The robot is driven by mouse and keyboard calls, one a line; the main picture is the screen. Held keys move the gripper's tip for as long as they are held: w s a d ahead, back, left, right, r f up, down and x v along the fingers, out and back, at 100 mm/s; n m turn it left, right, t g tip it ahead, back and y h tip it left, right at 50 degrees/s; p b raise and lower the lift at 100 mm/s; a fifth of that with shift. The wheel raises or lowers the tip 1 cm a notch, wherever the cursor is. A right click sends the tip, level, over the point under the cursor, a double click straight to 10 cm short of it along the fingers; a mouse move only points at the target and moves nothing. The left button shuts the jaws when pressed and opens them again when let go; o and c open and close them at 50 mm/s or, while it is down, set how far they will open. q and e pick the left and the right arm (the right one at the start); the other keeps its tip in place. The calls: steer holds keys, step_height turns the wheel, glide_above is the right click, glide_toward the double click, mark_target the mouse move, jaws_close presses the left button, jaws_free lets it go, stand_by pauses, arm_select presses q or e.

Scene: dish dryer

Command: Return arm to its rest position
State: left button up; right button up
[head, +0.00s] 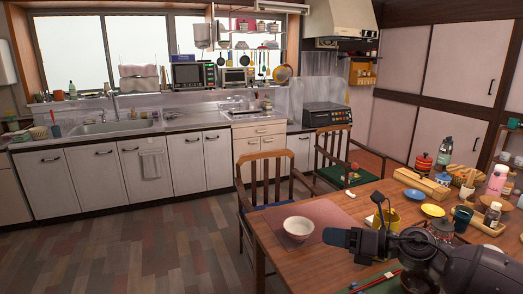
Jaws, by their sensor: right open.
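My right arm comes in from the lower right over the wooden dining table (283,243). My right gripper (332,237) is dark with a blue-grey tip and points left above the table. It is open, with nothing seen in it. A white bowl (298,228) stands on a pink placemat (318,210), just left of the gripper and apart from it in the picture. My left arm and left gripper are out of view. The arm hides part of the table's near right side.
The counter with a sink (112,127) lies beyond open floor (130,240) at left.

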steer(key=s+d+f+n+t+h+p, duration=0.1)
steer(key=s+d+f+n+h, duration=0.2)
steer(key=s+f+n, duration=0.5)
steer(key=s+d+f+n+t+h, duration=0.1)
steer(key=s+d+f+n+h, duration=0.3)
steer(key=s+f+n, duration=0.5)
steer(key=s+d+f+n+t+h+p, duration=0.1)
steer(key=s+d+f+n+h, duration=0.2)
steer(key=s+f+n+h, duration=0.4)
steer(key=s+f+n, duration=0.2)
steer(key=s+n, duration=0.6)
steer(key=s, duration=0.1)
steer(key=shift+s+d+f+p, duration=0.15)
steer(key=shift+s+d+p, duration=0.15)
steer(key=shift+d+p, duration=0.05)
